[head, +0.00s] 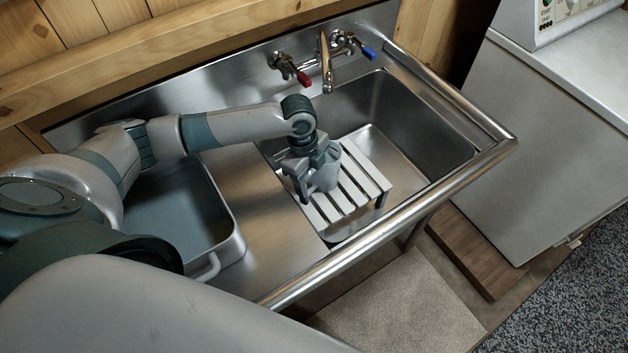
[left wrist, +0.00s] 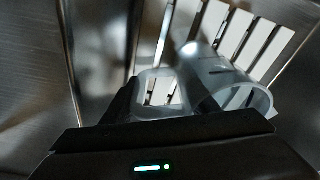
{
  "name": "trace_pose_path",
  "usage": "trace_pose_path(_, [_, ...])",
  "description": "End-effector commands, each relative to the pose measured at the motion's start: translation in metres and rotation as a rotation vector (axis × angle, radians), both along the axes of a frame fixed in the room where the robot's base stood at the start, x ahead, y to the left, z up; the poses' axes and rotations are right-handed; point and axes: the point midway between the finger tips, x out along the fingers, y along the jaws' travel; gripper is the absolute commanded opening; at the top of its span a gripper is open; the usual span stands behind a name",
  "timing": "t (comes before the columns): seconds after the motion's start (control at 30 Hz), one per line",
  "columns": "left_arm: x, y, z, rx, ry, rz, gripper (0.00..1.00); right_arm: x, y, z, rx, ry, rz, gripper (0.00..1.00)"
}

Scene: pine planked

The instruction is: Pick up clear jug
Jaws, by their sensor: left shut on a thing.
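The clear jug (head: 326,179) is at the white slatted rack in the sink, partly hidden by my left gripper (head: 308,186) in the head view. In the left wrist view the jug (left wrist: 228,84) looks translucent, with its round open mouth towards the lower right. Its looped handle (left wrist: 160,78) lies between the fingers of my left gripper (left wrist: 168,100), which is shut on it. I cannot tell whether the jug touches the rack. My right gripper is not in view.
The white slatted rack (head: 361,177) stands in the steel sink basin (head: 432,128). Taps with red and blue handles (head: 326,64) rise behind it. A large grey pan (head: 233,235) sits on the left drainboard. A rounded steel rim (head: 400,215) edges the sink's front.

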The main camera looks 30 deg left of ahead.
Motion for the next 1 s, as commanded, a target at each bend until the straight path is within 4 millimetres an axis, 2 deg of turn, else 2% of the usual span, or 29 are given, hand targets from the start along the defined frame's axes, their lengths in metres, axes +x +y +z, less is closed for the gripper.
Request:
trace_pose_path(0.47, [0.001, 0.0, 0.015, -0.001, -0.003, 0.0, 0.05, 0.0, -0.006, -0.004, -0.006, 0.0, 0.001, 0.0])
trace_pose_path(1.0, [0.001, 0.0, 0.055, -0.002, -0.004, 0.0, 0.05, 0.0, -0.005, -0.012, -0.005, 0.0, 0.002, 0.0])
